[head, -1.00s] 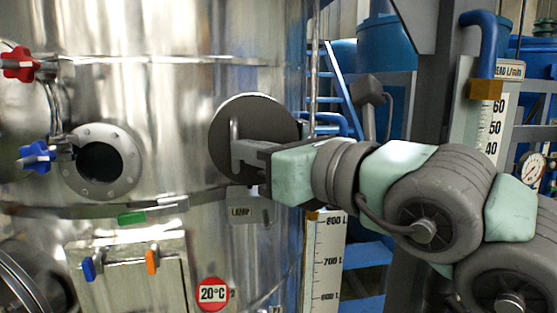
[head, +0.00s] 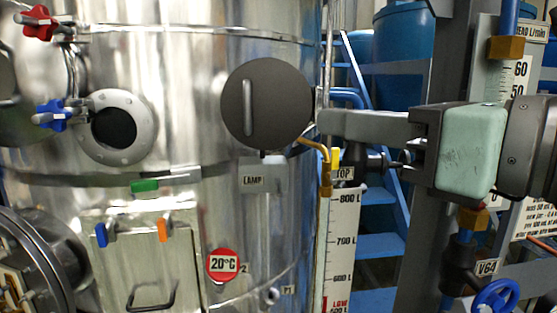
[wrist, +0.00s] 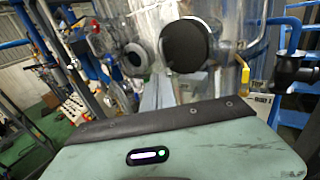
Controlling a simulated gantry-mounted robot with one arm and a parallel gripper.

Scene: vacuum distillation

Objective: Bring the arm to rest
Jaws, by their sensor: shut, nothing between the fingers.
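My gripper (head: 322,122) is at the right of the tank in the head view, its fingers together and empty, pointing left. Its tip is just right of the dark round lamp cover (head: 267,104), with a small gap in the picture. My pale green wrist housing fills the lower part of the wrist view. The lamp cover also shows in the wrist view (wrist: 186,46), with its bar handle facing outward in the head view.
The steel tank (head: 190,60) fills the left and middle. A yellow-handled valve (head: 333,162) and a level scale (head: 340,240) are below my gripper. A blue ladder (head: 385,195) stands behind. A blue handwheel (head: 495,297) is at lower right.

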